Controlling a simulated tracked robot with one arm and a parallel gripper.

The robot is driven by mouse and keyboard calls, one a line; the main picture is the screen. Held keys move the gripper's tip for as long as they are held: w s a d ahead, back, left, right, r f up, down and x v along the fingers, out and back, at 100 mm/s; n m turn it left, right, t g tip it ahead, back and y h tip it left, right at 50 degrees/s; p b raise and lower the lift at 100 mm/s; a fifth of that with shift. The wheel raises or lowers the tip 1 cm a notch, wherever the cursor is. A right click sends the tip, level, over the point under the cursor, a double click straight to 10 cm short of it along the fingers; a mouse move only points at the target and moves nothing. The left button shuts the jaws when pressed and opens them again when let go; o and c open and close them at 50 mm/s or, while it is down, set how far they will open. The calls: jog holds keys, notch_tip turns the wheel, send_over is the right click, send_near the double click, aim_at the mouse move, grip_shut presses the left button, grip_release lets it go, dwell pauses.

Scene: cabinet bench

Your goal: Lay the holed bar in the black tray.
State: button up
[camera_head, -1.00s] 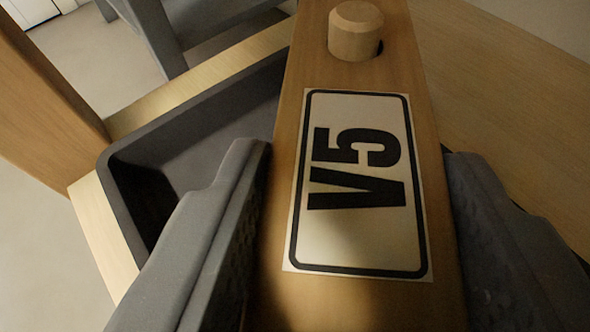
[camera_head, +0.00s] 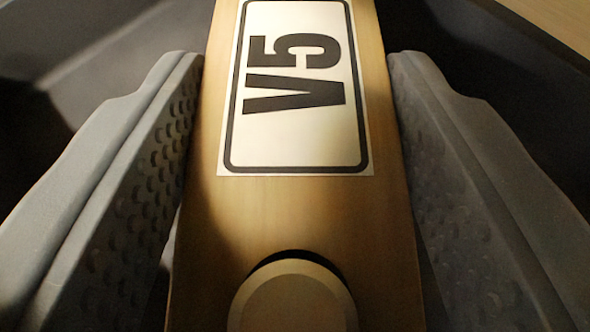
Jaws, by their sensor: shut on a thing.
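The holed bar (camera_head: 300,215) is a long light-wood bar with a white label marked V5. It runs up the middle of the view, and its far end is cut off by the top edge. A round wooden peg end (camera_head: 292,305) shows on it at the bottom, with a dark crescent behind it. My gripper (camera_head: 295,75) has one grey, dimpled finger along each side of the bar and is shut on it. The black tray (camera_head: 520,60) shows as dark surfaces behind the bar on both sides. Whether the bar touches the tray is hidden.
A strip of light wood (camera_head: 568,18) shows at the top right corner, beyond the tray's edge. A paler grey patch lies at the upper left. The rest of the surroundings is dark.

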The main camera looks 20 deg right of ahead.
jog(key=shift+f, duration=0.9)
jog(key=shift+f+b, duration=0.1)
jog(key=shift+b, duration=0.2)
jog(key=o, duration=1.2)
jog(key=p+v, duration=0.3)
jog(key=v, duration=0.7)
jog(key=shift+s+a+r+p, duration=0.15)
jog(key=shift+s+r+p, duration=0.1)
jog(key=shift+p, duration=0.15)
jog(key=shift+s+a+r, duration=0.15)
jog(key=shift+s+a, duration=0.2)
jog(key=shift+s, duration=0.2)
